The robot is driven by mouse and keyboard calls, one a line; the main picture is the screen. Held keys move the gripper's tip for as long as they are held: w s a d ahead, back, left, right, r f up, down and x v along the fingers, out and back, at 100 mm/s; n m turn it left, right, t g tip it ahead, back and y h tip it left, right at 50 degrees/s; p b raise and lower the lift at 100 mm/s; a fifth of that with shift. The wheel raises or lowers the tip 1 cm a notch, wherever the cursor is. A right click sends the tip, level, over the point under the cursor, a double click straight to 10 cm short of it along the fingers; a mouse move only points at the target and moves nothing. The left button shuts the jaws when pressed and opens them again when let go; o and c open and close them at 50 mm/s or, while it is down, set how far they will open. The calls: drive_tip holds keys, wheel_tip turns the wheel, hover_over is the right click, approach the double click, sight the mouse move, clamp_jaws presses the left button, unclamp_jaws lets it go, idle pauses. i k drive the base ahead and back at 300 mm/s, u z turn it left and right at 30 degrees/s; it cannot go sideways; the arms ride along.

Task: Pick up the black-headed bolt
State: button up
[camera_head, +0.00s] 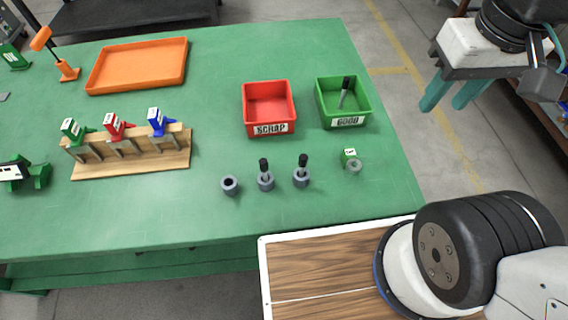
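Two bolts with black heads stand upright in grey round bases near the front of the green table: a left one (264,164) and a right one (303,161). A third dark-topped bolt (345,85) leans inside the green GOOD bin (358,119). I cannot tell which one the task means. My gripper (445,105) hangs at the upper right, over the floor beyond the table's right edge. Its two teal fingers are apart with nothing between them. It is well away from all the bolts.
A red SCRAP bin (270,129) stands beside the green bin. An empty grey ring (230,185) and a small green-tagged piece (350,157) flank the bolts. A wooden rack (135,164) with coloured tools and an orange tray (138,65) are at left.

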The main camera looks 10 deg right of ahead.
sight(264, 162)
drive_tip(key=k, duration=1.05)
drive_tip(key=u, duration=0.35)
drive_tip(key=i, duration=0.6)
drive_tip(key=z, duration=0.3)
